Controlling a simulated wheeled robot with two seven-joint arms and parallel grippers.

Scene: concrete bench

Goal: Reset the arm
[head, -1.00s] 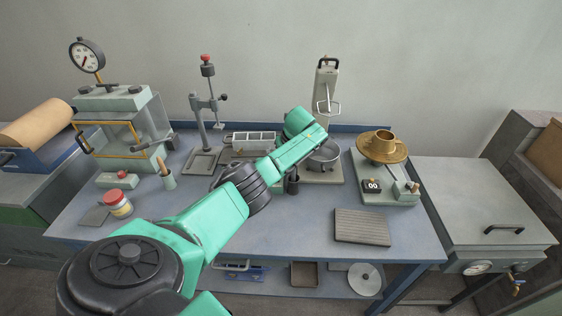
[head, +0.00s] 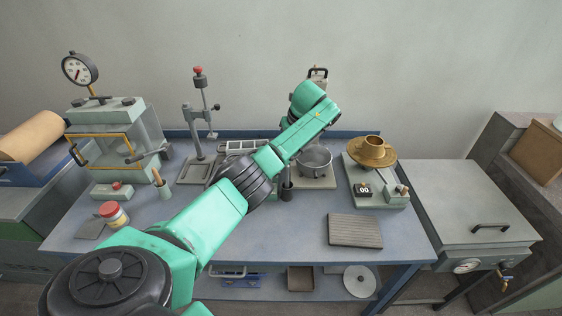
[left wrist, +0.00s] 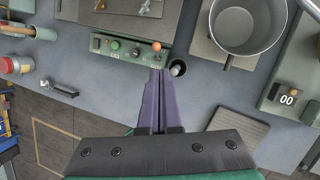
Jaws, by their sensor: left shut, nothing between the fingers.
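My left arm, green with black joints, reaches from the lower left over the blue-grey bench in the head view. Its raised wrist end (head: 312,100) is above the back of the bench. My left gripper is hidden behind the arm there. In the left wrist view, my left gripper (left wrist: 158,76) has its purple fingers shut together, with nothing between them. The fingers point at the bench, close in the picture to a green control box with an orange knob (left wrist: 156,46) and a small black cup (left wrist: 178,68). Whether they touch is unclear. My right gripper is not in view.
A metal pot (left wrist: 246,26) and a scale (head: 377,188) with a brass cup and dish stand to the right. A ribbed grey mat (head: 355,231) lies front right. A gauge press (head: 110,140) and a red-lidded jar (head: 113,215) are left. The front middle is bare.

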